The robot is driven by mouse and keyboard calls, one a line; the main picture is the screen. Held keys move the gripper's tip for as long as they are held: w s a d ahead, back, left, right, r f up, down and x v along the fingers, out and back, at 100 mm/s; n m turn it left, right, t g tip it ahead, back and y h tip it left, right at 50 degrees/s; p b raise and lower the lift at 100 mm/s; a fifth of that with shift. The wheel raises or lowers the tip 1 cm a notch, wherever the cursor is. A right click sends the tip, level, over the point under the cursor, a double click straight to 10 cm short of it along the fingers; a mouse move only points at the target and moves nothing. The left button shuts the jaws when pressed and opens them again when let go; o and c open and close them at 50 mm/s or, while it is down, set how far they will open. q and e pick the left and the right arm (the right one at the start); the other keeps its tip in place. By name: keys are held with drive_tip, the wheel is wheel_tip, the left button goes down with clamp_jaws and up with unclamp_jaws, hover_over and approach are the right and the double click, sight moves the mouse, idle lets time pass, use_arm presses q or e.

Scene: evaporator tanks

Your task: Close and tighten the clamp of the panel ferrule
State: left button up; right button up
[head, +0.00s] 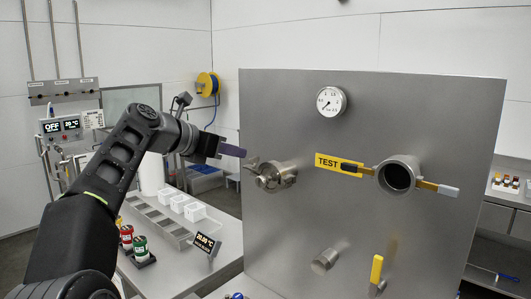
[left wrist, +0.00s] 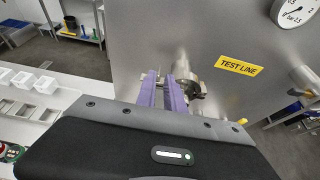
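The panel ferrule (head: 284,172) is a short round metal stub on the left part of the steel panel. A metal clamp (head: 268,183) sits around its front, with a small protruding part at its left side. Whether the clamp is fully closed is too small to tell. My left gripper (head: 240,152) is up and left of the ferrule, apart from it in the head view. In the left wrist view its purple fingers (left wrist: 162,92) have a narrow gap between them with nothing held. The ferrule (left wrist: 181,68) shows just beyond the right finger, which partly hides the clamp (left wrist: 191,86). My right gripper is not in view.
A bench with white trays (head: 180,203) stands left. Space before the ferrule looks clear.

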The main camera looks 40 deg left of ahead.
sight(254, 162)
use_arm(q)
drive_tip(key=shift+s, duration=0.2)
drive_tip(key=shift+p+x, duration=0.75)
drive_tip(key=shift+x, duration=3.25)
drive_tip(key=shift+c, duration=0.2)
clamp_jaws()
